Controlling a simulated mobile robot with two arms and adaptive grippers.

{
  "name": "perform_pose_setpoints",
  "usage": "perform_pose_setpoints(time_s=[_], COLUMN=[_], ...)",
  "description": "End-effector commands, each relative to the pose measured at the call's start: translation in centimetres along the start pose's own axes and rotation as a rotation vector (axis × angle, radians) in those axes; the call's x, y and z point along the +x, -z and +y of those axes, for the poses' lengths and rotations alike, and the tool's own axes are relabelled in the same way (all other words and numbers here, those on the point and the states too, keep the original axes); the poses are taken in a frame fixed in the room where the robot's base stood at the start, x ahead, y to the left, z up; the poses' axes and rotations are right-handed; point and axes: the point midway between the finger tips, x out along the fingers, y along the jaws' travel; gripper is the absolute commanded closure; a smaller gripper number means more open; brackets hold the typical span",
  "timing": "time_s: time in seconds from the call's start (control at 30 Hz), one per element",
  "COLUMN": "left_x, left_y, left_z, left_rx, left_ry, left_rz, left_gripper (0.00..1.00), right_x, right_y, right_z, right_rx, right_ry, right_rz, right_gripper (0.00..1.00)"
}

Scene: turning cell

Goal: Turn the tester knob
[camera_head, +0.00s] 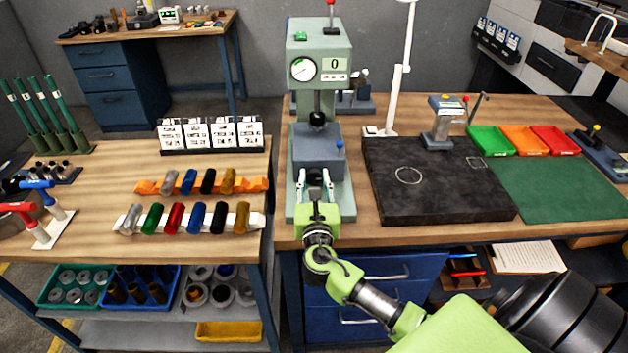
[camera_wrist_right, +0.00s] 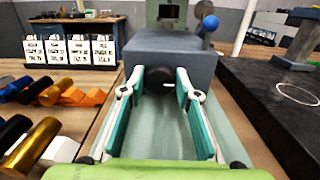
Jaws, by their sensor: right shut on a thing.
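The tester (camera_head: 319,95) is a grey-green press with a round dial and a display reading 0, on the right-hand bench. A blue-grey block (camera_head: 316,146) sits low on it, with a small blue ball (camera_head: 339,144) at its right side. In the right wrist view a dark round knob (camera_wrist_right: 159,80) is on the block's front face. My right gripper (camera_head: 314,182) reaches in from the front, its fingers on both sides of the knob and shut on it. My left gripper is not in view.
A black plate (camera_head: 430,205) lies right of the tester, with red, orange and green trays (camera_head: 525,141) behind a green mat. A left bench holds coloured cylinders (camera_head: 190,217) on racks. White cards (camera_head: 210,134) stand at its back. Free wood shows left of the racks.

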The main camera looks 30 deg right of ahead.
Motion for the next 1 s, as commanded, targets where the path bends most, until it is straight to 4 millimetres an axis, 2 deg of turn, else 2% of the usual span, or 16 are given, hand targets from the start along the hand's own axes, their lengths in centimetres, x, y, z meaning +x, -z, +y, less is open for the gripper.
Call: perform_pose_setpoints(time_s=[0.2,0.5,0.53,0.57,0.87,1.0], left_x=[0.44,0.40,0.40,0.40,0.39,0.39], left_y=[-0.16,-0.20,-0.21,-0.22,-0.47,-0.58], left_z=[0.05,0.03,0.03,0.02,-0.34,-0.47], left_rx=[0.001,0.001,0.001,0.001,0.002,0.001], left_ry=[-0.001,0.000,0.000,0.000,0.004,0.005], left_rz=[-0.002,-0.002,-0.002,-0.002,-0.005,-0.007], left_gripper=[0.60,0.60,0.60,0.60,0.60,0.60], right_x=[-0.02,0.00,0.00,0.00,-0.01,-0.72], right_y=[0.02,-0.07,-0.07,-0.07,-0.05,0.04], right_z=[-0.05,-0.06,-0.06,-0.06,-0.06,-0.01], right_rx=[0.155,0.166,0.166,0.166,0.164,0.164], right_ry=[0.000,0.000,0.000,0.000,0.000,-0.001], right_rz=[-0.001,-0.001,-0.001,-0.001,-0.001,0.000], right_gripper=[0.92,0.92,0.63,0.55,0.55,0.55])
